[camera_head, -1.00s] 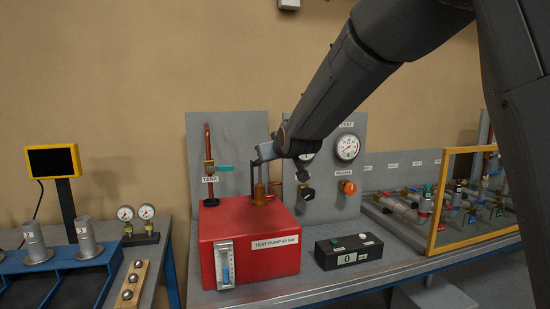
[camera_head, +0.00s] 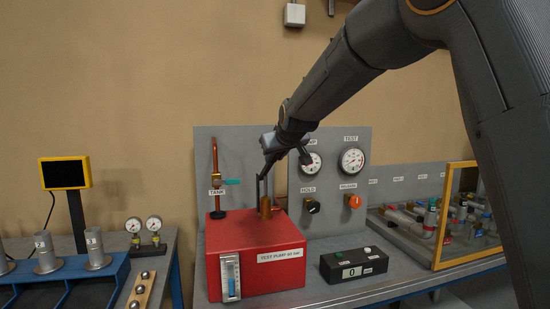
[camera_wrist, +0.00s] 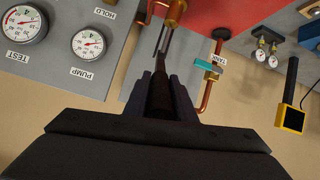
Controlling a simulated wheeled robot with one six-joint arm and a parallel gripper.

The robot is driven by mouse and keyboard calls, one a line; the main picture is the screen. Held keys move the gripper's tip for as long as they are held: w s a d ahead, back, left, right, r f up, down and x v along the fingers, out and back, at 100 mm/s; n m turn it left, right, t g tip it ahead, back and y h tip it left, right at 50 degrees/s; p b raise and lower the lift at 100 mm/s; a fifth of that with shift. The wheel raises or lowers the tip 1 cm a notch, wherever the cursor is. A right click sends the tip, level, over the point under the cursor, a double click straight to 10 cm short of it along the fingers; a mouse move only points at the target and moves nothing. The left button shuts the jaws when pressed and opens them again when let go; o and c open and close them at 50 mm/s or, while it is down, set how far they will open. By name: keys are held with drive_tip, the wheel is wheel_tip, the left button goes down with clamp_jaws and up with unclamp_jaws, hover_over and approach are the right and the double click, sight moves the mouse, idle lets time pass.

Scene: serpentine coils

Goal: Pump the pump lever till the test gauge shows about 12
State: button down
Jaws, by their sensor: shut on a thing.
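The red test pump (camera_head: 262,270) stands on the bench with a brass pump body (camera_head: 265,208) on top. My gripper (camera_head: 271,148) is above it, shut on the pump lever, which runs steeply up from the pump. In the wrist view the lever (camera_wrist: 164,62) runs between the fingers of my gripper (camera_wrist: 161,85). The test gauge (camera_head: 352,160) is on the grey panel at right.
The pump gauge (camera_head: 312,163) is close right of my gripper. Below are the black hold knob (camera_head: 312,207) and orange release knob (camera_head: 353,201). A copper pipe with a teal tank valve handle (camera_head: 232,182) stands left. A black box (camera_head: 353,266) displays 0.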

drive_tip(key=c, duration=1.5)
unclamp_jaws()
drive_tip(key=shift+r, duration=0.1)
drive_tip(key=shift+b+v, duration=1.35)
drive_tip(key=shift+v, duration=2.5)
